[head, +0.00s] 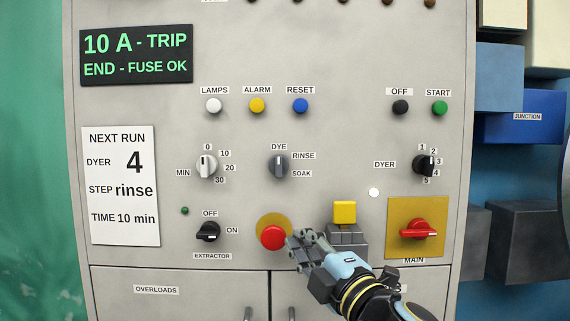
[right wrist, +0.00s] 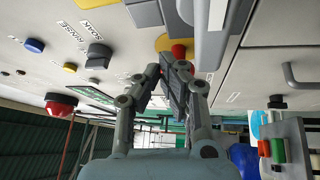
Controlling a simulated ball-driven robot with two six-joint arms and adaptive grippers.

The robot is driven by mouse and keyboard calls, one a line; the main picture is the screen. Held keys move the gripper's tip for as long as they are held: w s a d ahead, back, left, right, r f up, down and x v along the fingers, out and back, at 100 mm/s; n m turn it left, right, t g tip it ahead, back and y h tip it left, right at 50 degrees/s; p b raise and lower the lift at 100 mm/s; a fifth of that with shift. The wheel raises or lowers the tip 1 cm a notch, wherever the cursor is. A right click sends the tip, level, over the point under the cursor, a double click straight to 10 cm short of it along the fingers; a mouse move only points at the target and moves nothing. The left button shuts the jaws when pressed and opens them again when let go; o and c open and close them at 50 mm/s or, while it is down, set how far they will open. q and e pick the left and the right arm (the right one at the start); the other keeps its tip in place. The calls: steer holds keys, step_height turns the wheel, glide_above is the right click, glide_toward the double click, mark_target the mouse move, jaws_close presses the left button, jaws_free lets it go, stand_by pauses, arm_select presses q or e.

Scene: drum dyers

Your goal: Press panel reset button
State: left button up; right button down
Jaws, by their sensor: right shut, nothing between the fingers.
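The blue reset button (head: 300,105) sits under its RESET label in the upper row of the grey panel (head: 340,60). It also shows at the left of the right wrist view (right wrist: 34,45). My right gripper (head: 300,241) is shut and empty, well below the blue button. Its fingertips are close beside the red mushroom button (head: 273,237) on its yellow disc; I cannot tell whether they touch. The shut fingers also show in the right wrist view (right wrist: 172,82). My left gripper is not in view.
The white lamps button (head: 214,105) and yellow alarm button (head: 257,105) are left of the blue one. The dye knob (head: 279,166) sits below. A yellow block (head: 344,212) is just above my right wrist, left of the red main switch (head: 418,229).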

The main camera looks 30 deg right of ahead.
mark_target(299, 107)
steer(key=s+a+r+n+t+y+p, duration=0.1)
steer(key=s+a+r+n+t+p, duration=0.1)
steer(key=r, duration=0.9)
steer(key=s+a+r+n+t+y+p, duration=0.1)
steer(key=s+a+r+n+t+p, duration=0.1)
steer(key=r, duration=0.9)
steer(key=shift+s+r+y, duration=0.3)
steer(key=shift+s+y, duration=0.1)
steer(key=shift+s, duration=0.35)
steer(key=shift+w, duration=0.1)
steer(key=w+d, duration=0.1)
steer(key=w, duration=0.1)
steer(key=w+d+b, duration=0.1)
steer(key=w, duration=0.1)
steer(key=w+d, duration=0.2)
steer(key=shift+w+f, duration=0.1)
steer(key=shift+w, duration=0.2)
steer(key=shift+w+d+b, duration=0.25)
steer(key=shift+w+b, duration=0.1)
steer(key=shift+w, duration=0.1)
steer(key=shift+w+d, duration=0.2)
steer(key=shift+w, duration=0.15)
